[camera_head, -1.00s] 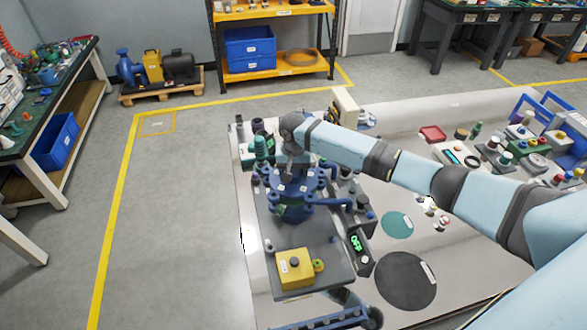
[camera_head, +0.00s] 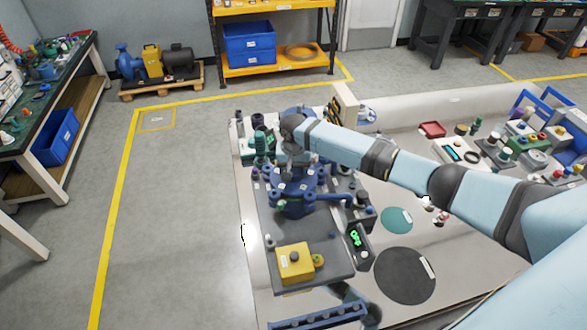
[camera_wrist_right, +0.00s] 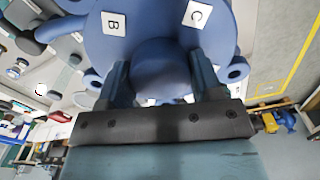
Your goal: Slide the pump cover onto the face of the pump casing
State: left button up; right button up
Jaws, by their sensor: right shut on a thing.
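The pump cover is a blue round plate with rim lugs and labels B and C (camera_wrist_right: 150,20) in the right wrist view. My right gripper (camera_wrist_right: 160,85) is shut on the blue boss at its middle. In the head view the right gripper (camera_head: 294,158) points down over the blue pump casing (camera_head: 292,207), which stands on a dark grey plate. The wrist and fingers hide much of the cover there, and I cannot tell whether it touches the casing's face. My left gripper is not in view.
A yellow box (camera_head: 295,263) stands in front of the casing. Green and dark fittings (camera_head: 260,150) crowd the left. My right arm spans the right side of the bench.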

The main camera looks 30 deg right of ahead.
jog(key=shift+f, duration=0.55)
dwell(0.7)
jog(key=shift+a+f+p, duration=0.1)
jog(key=shift+p, duration=0.55)
dwell(1.0)
jog(key=o, duration=1.5)
jog(key=shift+c, duration=0.2)
jog(key=shift+f, duration=0.1)
notch_tip(320, 180, up, 3)
jog(key=p, duration=0.3)
jog(key=shift+r+p, duration=0.6)
jog(key=shift+r, duration=2.45)
